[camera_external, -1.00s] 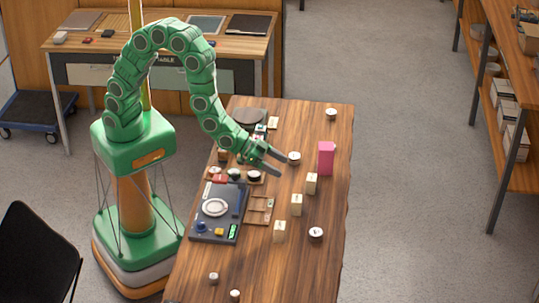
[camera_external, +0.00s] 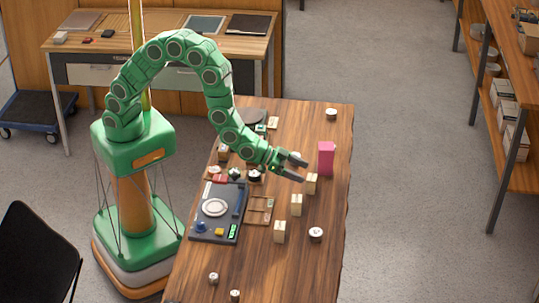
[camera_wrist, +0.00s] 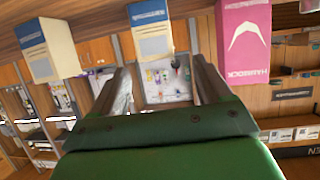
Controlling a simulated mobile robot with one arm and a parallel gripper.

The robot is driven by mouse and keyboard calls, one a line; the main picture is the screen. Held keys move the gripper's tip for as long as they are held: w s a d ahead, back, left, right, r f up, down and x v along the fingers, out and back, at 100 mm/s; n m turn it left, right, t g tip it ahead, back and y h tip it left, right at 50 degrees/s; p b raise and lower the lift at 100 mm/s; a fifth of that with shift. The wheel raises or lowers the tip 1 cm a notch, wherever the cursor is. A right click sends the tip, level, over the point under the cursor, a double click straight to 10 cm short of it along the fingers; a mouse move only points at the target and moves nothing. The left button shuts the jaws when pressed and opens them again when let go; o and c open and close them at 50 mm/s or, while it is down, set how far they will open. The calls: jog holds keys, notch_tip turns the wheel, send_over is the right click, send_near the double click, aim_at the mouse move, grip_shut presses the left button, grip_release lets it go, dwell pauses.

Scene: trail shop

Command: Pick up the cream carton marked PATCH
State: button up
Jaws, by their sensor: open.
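Several small cream cartons stand on the wooden table (camera_external: 262,275). One (camera_external: 312,184) is just beyond my gripper, one (camera_external: 297,205) is nearer the front, and another (camera_external: 279,232) is nearer still. Their print is too small to read, so I cannot tell which is marked PATCH. My gripper (camera_external: 304,169) is open and empty above the table, beside the nearest carton. In the tilted, upside-down wrist view, a cream carton with a blue band (camera_wrist: 151,30) shows beyond and between the fingers (camera_wrist: 160,65). Another cream carton (camera_wrist: 46,50) is at the left.
A pink carton (camera_external: 326,158) stands close by, and it also shows at right in the wrist view (camera_wrist: 243,40). Round white-topped tins stand around, one (camera_external: 316,234) at front right. A dark tray with a dial (camera_external: 237,207) lies at left.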

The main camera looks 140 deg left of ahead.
aim_at(312, 177)
jog(key=shift+f+x, duration=0.2)
jog(key=shift+x, duration=2.6)
jog(key=shift+d, duration=0.2)
jog(key=c, duration=1.1)
jog(key=shift+o, duration=0.2)
